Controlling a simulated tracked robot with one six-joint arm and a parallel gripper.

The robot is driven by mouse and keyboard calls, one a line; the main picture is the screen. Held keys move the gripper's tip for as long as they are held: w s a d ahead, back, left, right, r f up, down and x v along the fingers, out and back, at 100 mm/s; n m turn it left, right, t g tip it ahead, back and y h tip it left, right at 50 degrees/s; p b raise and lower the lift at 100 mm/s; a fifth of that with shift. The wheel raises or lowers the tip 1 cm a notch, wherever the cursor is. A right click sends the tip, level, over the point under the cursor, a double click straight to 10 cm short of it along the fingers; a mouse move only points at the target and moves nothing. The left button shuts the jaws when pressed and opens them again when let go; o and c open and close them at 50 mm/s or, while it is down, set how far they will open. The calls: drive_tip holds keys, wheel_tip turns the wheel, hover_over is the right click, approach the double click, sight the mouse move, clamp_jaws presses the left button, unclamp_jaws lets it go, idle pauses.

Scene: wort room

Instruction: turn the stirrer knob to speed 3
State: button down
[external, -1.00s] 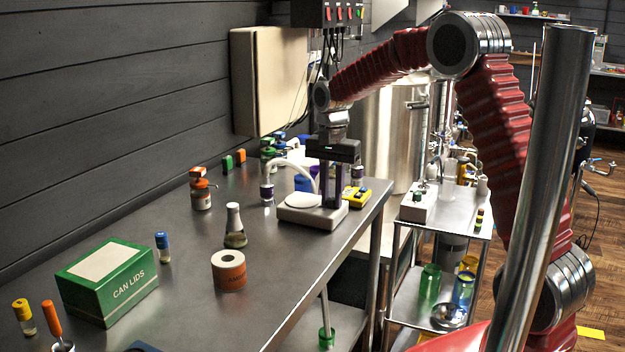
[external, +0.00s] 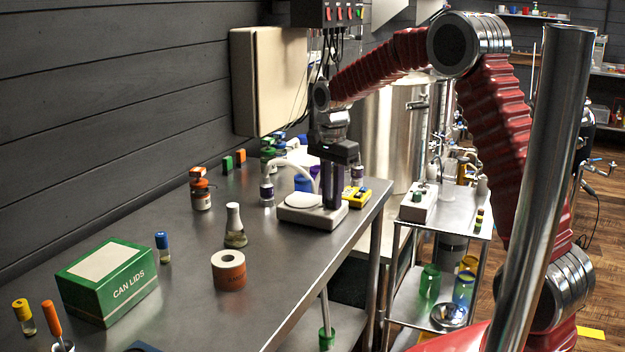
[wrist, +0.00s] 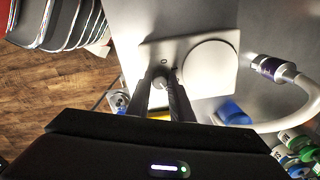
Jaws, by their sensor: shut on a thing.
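The stirrer (external: 300,218) is a pale box with a round white plate (external: 302,201), standing near the right end of the steel bench. In the wrist view its top (wrist: 153,53) and the round plate (wrist: 208,67) show from above. My gripper (external: 331,203) points straight down over the stirrer's right part. In the wrist view my gripper (wrist: 159,82) has its two dark fingers shut on the grey stirrer knob (wrist: 160,81), one on each side. The knob's pointer and any speed marks are hidden or too small to read.
A flask (external: 235,226), an orange tape roll (external: 229,279) and a green carton (external: 108,286) stand nearer on the bench. Bare steel lies between.

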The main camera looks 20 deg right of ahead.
sight(331, 198)
drive_tip(key=c, duration=1.6)
unclamp_jaws()
drive_tip(key=shift+r, duration=0.1)
wheel_tip(331, 198, up, 14)
drive_tip(key=shift+f, duration=0.2)
drive_tip(key=shift+w, duration=0.1)
